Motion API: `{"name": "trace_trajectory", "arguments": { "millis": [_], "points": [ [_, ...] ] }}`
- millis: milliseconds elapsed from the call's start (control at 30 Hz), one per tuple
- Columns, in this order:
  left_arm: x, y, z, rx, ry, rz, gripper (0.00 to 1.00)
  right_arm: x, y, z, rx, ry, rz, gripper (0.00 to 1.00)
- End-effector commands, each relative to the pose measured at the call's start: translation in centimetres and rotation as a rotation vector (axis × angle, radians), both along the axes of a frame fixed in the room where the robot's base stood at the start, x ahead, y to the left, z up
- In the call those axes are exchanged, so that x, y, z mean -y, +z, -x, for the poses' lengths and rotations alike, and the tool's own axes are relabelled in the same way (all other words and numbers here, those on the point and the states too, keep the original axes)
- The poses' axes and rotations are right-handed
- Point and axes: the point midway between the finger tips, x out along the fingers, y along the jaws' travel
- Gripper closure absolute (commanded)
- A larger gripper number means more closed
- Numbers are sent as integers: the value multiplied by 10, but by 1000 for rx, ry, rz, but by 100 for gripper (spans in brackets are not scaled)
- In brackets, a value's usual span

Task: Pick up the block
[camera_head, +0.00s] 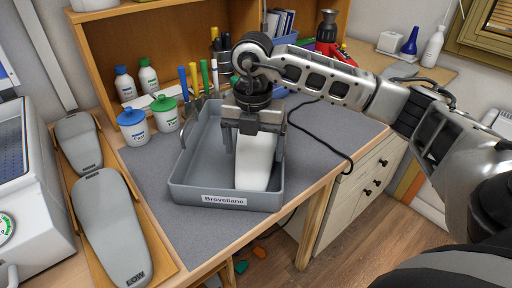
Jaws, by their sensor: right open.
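The block (255,172) is white and lies in the grey tray (225,197) labelled "Brovetlane" on the workbench. My right gripper (254,148) is above the far part of the block, pointing down. Its jaws are open, with one finger to the left of the block and one to the right. The gripper body hides the block's far end. I cannot tell whether the fingers touch the block. My left gripper is not in view.
White bottles with blue (132,124) and green (165,112) lids stand left of the tray. Behind are upright tools (205,78) and a wooden shelf (170,40). Grey insole forms (112,225) lie at left. A black cable (335,152) runs right of the tray.

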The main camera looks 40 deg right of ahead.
Motion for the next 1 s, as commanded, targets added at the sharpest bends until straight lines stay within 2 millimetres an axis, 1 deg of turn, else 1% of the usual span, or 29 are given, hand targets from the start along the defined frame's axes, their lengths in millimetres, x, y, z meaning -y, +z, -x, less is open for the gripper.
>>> {"name": "trace_trajectory", "arguments": {
  "millis": [33, 167, 267, 400, 533, 633, 800, 833, 867, 900, 1000],
  "points": [
    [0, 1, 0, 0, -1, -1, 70, 0, -5, 0, -1, -1, 1, 14],
    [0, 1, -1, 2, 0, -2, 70, 0, -12, 0, 1, 0, -1, 14],
    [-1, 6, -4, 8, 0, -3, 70, -1, -21, 0, -3, 0, 0, 14],
    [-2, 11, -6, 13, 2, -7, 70, -2, -42, -2, -4, 0, 1, 14],
    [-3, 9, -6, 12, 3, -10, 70, -2, -59, -2, -1, 0, -1, 14],
    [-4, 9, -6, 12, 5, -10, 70, -2, -64, -3, 3, 0, -1, 14],
    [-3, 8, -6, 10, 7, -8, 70, -2, -64, -3, 4, 0, -2, 14],
    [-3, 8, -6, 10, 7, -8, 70, -2, -64, -3, 4, 1, -2, 16],
    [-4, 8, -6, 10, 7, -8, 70, -2, -64, -3, 4, 0, -2, 25],
    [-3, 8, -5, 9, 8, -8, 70, -2, -64, -3, 4, 0, -2, 36],
    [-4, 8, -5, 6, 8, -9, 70, -2, -64, -3, 3, 0, -1, 62]
  ]
}}
